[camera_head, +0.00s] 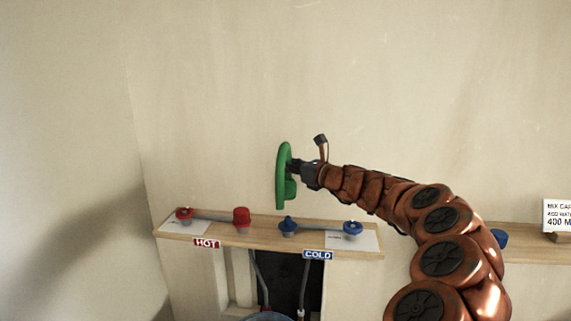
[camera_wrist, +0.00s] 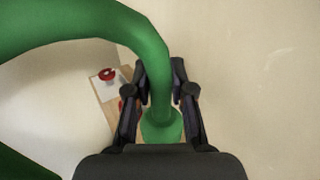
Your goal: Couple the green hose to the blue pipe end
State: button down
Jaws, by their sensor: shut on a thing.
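The green hose (camera_head: 283,178) is a curved, thick loop held up above the shelf, against the wall. My gripper (camera_head: 297,168) is shut on it. In the wrist view the hose (camera_wrist: 152,60) arches across the upper left and runs down between the fingers of my gripper (camera_wrist: 160,105). A blue fitting (camera_head: 288,226) stands on the shelf below and slightly right of the hose, apart from it. A second blue fitting (camera_head: 351,229) stands at the right end of the same grey pipe. I cannot tell which blue piece is the pipe end.
The wooden shelf (camera_head: 265,236) also carries two red fittings, one at left (camera_head: 184,214) and one nearer the middle (camera_head: 241,216). HOT (camera_head: 207,244) and COLD (camera_head: 318,255) labels hang on its front edge. A sign (camera_head: 558,215) stands at far right. The air above the shelf is free.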

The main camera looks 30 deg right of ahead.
aim_at(290, 183)
jog(key=shift+d+r+p, duration=0.1)
jog(key=shift+r+p, duration=0.05)
jog(key=shift+p, duration=0.15)
jog(key=shift+s+f+b, duration=0.1)
jog(key=shift+f+b, duration=1.4)
jog(key=shift+f, duration=1.5)
jog(key=shift+p, duration=0.85)
jog(key=shift+f+b, duration=1)
jog(key=shift+f, duration=1.1)
jog(key=c, duration=0.9)
grip_release()
jog(key=shift+v, duration=6)
